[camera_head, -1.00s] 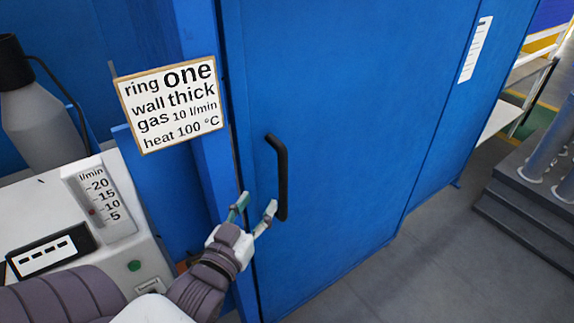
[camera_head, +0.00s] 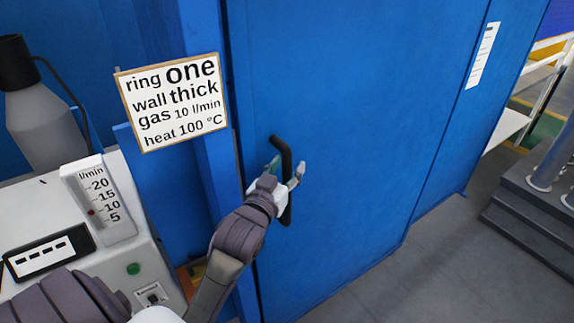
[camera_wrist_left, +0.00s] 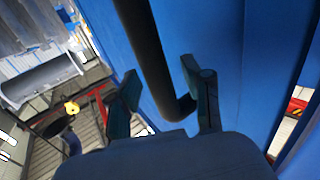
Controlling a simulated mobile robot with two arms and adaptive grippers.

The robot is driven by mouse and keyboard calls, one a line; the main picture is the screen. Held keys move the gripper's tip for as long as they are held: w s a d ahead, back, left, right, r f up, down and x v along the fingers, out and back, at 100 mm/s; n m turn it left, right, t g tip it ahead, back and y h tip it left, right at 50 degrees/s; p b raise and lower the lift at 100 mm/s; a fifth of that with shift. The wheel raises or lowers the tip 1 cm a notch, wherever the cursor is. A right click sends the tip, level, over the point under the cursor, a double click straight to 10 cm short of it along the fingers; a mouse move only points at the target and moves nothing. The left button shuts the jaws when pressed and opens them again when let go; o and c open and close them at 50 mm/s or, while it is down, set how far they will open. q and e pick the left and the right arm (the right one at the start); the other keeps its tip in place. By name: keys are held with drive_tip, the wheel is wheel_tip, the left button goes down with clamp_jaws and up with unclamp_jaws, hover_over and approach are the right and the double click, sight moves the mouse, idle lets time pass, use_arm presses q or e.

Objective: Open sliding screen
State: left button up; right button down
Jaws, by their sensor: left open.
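The sliding screen (camera_head: 370,110) is a large blue panel filling the middle of the head view. Its black bar handle (camera_head: 286,160) stands upright near the panel's left edge. My left gripper (camera_head: 285,170) is open at the handle, with one finger on each side of the bar as far as the head view shows. In the left wrist view the dark handle (camera_wrist_left: 145,50) runs down between the two open fingers of my left gripper (camera_wrist_left: 165,85). Whether a finger touches the bar I cannot tell. My right gripper is not in view.
A white sign (camera_head: 172,103) with printed settings is left of the screen. A machine (camera_head: 90,230) with a flow gauge and a grey bottle (camera_head: 40,120) stand at the left. Grey steps (camera_head: 530,205) are at the right. The floor (camera_head: 400,280) before the screen is clear.

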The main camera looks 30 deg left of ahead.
use_arm(q)
clamp_jaws()
idle(0.3)
drive_tip(key=shift+w, duration=0.1)
